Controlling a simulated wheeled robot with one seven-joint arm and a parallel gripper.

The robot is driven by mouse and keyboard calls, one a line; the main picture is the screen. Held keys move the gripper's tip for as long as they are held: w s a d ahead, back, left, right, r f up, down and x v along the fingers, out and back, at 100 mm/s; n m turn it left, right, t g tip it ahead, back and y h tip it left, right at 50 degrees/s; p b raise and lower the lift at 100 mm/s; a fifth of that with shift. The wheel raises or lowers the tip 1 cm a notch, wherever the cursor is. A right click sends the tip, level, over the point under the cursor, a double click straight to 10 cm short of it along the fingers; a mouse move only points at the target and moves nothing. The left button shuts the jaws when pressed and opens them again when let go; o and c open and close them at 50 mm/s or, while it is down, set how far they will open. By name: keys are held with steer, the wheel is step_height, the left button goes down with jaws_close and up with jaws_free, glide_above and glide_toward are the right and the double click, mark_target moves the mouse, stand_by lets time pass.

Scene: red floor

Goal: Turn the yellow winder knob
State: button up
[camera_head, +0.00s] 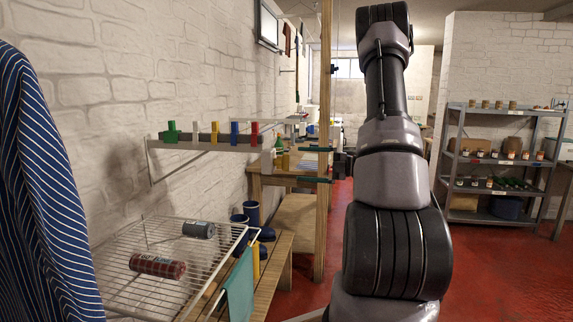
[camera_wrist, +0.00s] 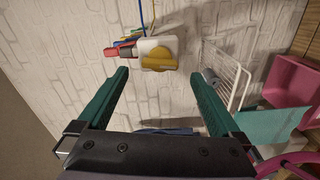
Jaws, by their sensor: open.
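The yellow winder knob (camera_wrist: 158,59) sits on a white box (camera_wrist: 152,44) against the white brick wall in the wrist view. It has a raised grip bar across it. My gripper (camera_wrist: 158,75) is open and empty, with one green finger on each side of the knob in the picture. The knob appears ahead of the fingertips, and I see no contact.
A wall shelf (camera_head: 205,146) holds several coloured blocks. Below it a white wire rack (camera_head: 120,250) holds two cans (camera_head: 157,266). A wooden post (camera_head: 324,110) stands by my gripper. A wooden bench (camera_head: 275,275) is below. Red floor (camera_head: 500,265) is open at right.

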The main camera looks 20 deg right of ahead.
mark_target(287, 163)
steer(key=x, duration=0.6)
steer(key=shift+w+a, duration=0.15)
steer(key=shift+a, duration=0.05)
steer(key=shift+c, duration=0.3)
steer(key=c, duration=1.3)
steer(key=shift+n, duration=0.4)
